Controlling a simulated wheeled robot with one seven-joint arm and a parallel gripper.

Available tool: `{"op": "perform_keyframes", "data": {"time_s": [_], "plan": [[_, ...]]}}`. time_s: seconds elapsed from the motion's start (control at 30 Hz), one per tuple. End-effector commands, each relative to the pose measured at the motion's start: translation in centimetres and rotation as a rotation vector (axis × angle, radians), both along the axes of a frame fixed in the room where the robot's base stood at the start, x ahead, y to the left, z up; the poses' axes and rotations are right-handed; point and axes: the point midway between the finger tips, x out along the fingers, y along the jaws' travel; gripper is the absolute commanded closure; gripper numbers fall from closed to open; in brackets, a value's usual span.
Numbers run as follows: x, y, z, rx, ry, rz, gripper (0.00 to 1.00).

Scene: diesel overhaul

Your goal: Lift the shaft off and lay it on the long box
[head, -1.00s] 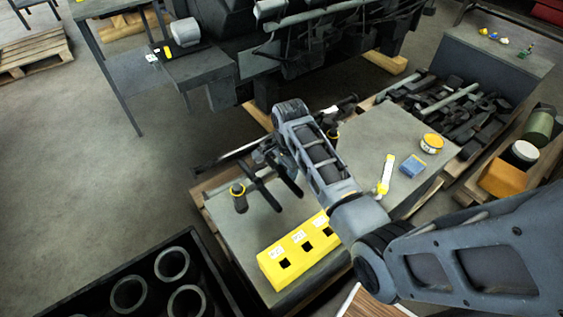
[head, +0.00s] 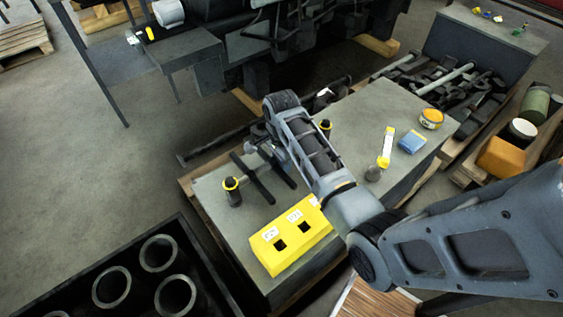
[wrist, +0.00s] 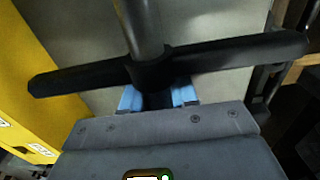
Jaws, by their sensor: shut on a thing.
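The shaft is a grey rod (wrist: 141,22) in the wrist view, with a black collar and a black cross-arm (wrist: 225,55) reaching to both sides. My gripper (wrist: 158,98) has its blue fingertips shut on it at the collar. In the head view my arm hides much of the shaft and the gripper; black arms (head: 252,178) show left of my arm. They are between two dark stands with yellow collars, a near one (head: 232,192) and a far one (head: 325,127). The long yellow box (head: 292,240) with square holes and white labels lies nearer; my arm covers its right end.
The grey bench top (head: 365,115) carries a yellow tin (head: 431,118), a blue block (head: 412,141) and a yellow-and-white bottle-like item (head: 386,150). A large dark engine (head: 260,50) stands behind.

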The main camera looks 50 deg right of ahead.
Motion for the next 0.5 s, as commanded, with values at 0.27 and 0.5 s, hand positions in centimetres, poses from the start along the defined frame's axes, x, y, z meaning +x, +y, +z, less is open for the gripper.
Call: {"op": "perform_keyframes", "data": {"time_s": [0.27,0.5], "plan": [[0.13,-0.05,0.1,-0.002,-0.004,0.0,1.0],[0.09,-0.02,0.02,-0.001,-0.002,0.0,0.51]]}}
